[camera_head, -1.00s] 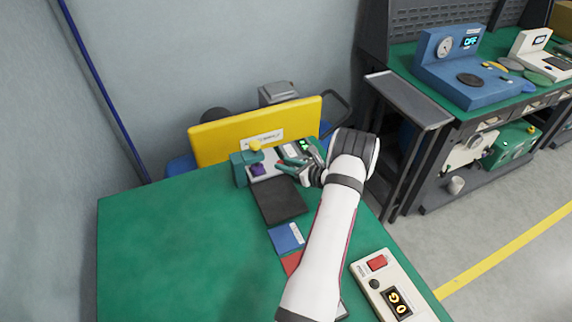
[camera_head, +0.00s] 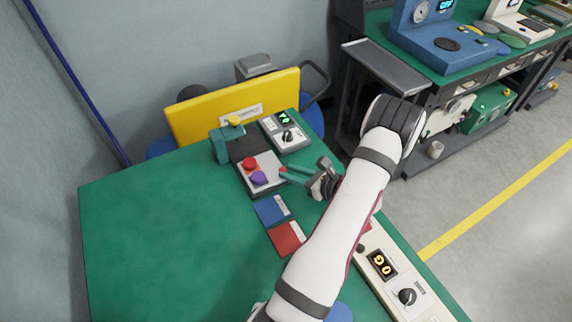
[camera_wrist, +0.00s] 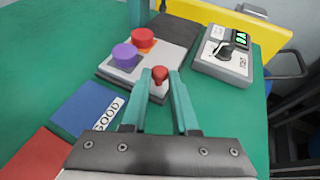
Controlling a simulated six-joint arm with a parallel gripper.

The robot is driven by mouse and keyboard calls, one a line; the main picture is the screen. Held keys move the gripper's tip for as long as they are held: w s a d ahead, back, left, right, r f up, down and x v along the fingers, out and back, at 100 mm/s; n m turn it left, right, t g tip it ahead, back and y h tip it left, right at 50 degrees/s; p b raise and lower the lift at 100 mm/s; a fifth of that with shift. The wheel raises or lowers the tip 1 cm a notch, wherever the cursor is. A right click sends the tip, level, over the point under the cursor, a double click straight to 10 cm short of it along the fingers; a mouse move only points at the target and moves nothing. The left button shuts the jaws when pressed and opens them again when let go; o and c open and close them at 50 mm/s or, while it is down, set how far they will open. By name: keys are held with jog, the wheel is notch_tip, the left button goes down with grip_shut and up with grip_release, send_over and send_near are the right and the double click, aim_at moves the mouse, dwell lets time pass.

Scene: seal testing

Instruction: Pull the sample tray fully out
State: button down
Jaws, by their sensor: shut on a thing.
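The sample tray (camera_head: 272,183) is a light grey plate carrying a red sample (camera_head: 249,163) and a purple sample (camera_head: 259,178). It lies on the near part of a dark base (camera_head: 243,146), clear of the teal press (camera_head: 224,146) behind it. In the wrist view the tray (camera_wrist: 122,70) has a red knob (camera_wrist: 159,75) at its near right edge. My gripper (camera_wrist: 160,78) is shut on this knob, one teal finger on each side. In the head view my gripper (camera_head: 284,173) is at the tray's right edge.
A blue mat (camera_head: 270,211) marked GOOD and a red mat (camera_head: 284,240) lie in front of the tray. A grey meter box (camera_head: 286,132) stands behind right. A cream control box (camera_head: 388,270) is at the right edge. The green table (camera_head: 150,220) is clear on the left.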

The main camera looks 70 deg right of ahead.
jog(key=shift+a, duration=0.1)
jog(key=c, duration=0.7)
grip_release()
jog(key=shift+w, duration=0.1)
jog(key=v, duration=1.5)
jog(key=shift+s+r, duration=0.25)
jog(key=shift+s, duration=0.1)
jog(key=shift+w, duration=0.1)
